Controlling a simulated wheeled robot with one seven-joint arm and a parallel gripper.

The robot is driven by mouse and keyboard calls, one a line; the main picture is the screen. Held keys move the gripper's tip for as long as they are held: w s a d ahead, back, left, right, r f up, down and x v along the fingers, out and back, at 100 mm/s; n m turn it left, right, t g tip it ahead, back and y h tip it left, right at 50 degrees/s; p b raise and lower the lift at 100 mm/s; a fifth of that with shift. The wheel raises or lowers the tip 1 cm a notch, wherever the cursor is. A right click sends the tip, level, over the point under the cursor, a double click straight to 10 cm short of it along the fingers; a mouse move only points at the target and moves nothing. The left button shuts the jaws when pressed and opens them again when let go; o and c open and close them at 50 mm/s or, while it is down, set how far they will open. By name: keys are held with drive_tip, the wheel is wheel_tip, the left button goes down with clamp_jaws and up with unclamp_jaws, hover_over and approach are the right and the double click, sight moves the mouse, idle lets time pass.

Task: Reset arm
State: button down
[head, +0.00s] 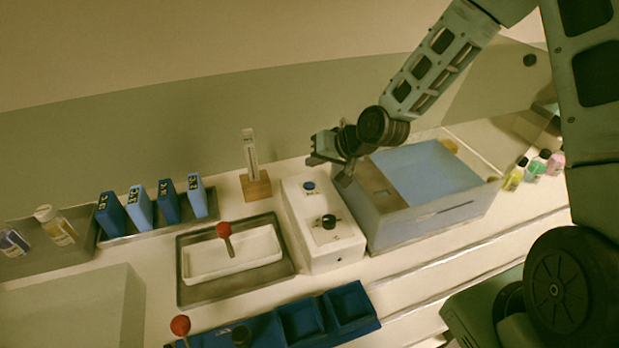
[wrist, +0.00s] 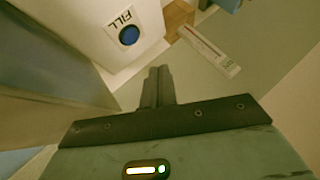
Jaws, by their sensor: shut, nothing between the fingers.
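My arm reaches in from the upper right in the head view. My gripper (head: 326,160) hangs over the back of the bench, above and between the white box with the blue button and the grey box. In the wrist view my gripper (wrist: 158,75) has its two fingers together with nothing between them. The blue button (wrist: 129,35) marked FILL is ahead and to the left of the fingertips, apart from them. The same white box (head: 325,248) shows in the head view with a black knob (head: 328,221).
A wooden stand with a gauge (head: 251,165) is left of my gripper. The grey box (head: 425,222) with a blue top is close on the right. Several blue packets (head: 155,206), a white tray (head: 232,256) with a red-knobbed handle, and small bottles (head: 535,168) stand around.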

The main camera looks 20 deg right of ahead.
drive_tip(key=shift+a+r, duration=0.1)
drive_tip(key=shift+r, duration=0.15)
drive_tip(key=shift+s+a+r, duration=0.1)
drive_tip(key=shift+s+a, duration=0.05)
drive_tip(key=s+a+r+n+g+h, duration=0.1)
drive_tip(key=s+a+r+n+g, duration=0.2)
drive_tip(key=s, duration=0.4)
drive_tip(key=s+a+r+n+g+h, duration=0.1)
drive_tip(key=s+a+r+n+g, duration=0.15)
drive_tip(key=s+a, duration=0.4)
drive_tip(key=s+d+r+n+g+h, duration=0.1)
drive_tip(key=s+r+n, duration=0.1)
drive_tip(key=s, duration=0.7)
drive_tip(key=s+d+r+n+g+h, duration=0.1)
drive_tip(key=s+r, duration=0.3)
drive_tip(key=s, duration=0.5)
drive_tip(key=shift+s+d+r+n+h, duration=0.3)
drive_tip(key=shift+s+r+n, duration=0.1)
drive_tip(key=shift+n, duration=0.15)
